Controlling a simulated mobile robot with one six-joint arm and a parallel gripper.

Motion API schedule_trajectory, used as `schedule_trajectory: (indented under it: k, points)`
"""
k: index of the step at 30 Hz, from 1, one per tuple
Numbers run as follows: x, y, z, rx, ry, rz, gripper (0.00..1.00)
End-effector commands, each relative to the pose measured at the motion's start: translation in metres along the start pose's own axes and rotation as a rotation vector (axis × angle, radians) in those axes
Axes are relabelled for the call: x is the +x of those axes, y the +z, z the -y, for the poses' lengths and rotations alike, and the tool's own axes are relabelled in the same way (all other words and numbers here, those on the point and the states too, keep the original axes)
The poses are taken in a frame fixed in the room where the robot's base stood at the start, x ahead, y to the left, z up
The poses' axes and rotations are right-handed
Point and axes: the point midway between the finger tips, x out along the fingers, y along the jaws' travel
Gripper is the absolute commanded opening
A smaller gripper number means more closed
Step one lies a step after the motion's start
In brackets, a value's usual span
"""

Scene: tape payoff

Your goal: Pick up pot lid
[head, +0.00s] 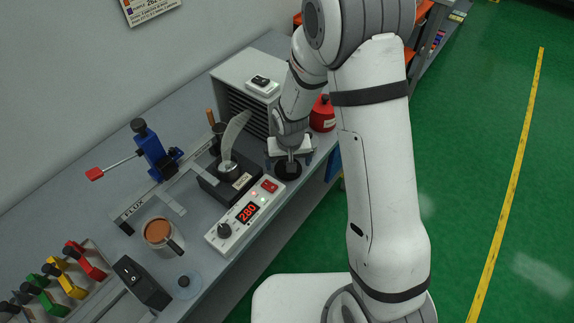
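My gripper (290,158) points down at the back right of the bench. It is directly over a dark round piece (288,172), which looks like a pot lid, and partly covers it. I cannot tell whether the fingers touch or hold it. The solder pot (230,170), a small metal cup in a dark block, stands just left of my gripper with a pale plume above it. A flat grey-blue disc with a dark knob (184,284) lies at the front of the bench and also looks like a lid.
A controller reading 280 (245,215) stands in front of the pot. A mug of brown liquid (159,234), a black switch box (140,280) and a blue stand with a red-tipped rod (150,152) are further left. A red container (322,115) stands behind my gripper, near a grey vented cabinet (235,75).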

Motion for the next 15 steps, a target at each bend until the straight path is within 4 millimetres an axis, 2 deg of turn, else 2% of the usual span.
schedule_trajectory:
  k: [3,15]
  points:
    - [-0.0001,0.0,0.0002,0.0,0.0,0.0,0.93]
    - [-0.0003,0.0001,0.0005,-0.001,0.0,0.0,0.6]
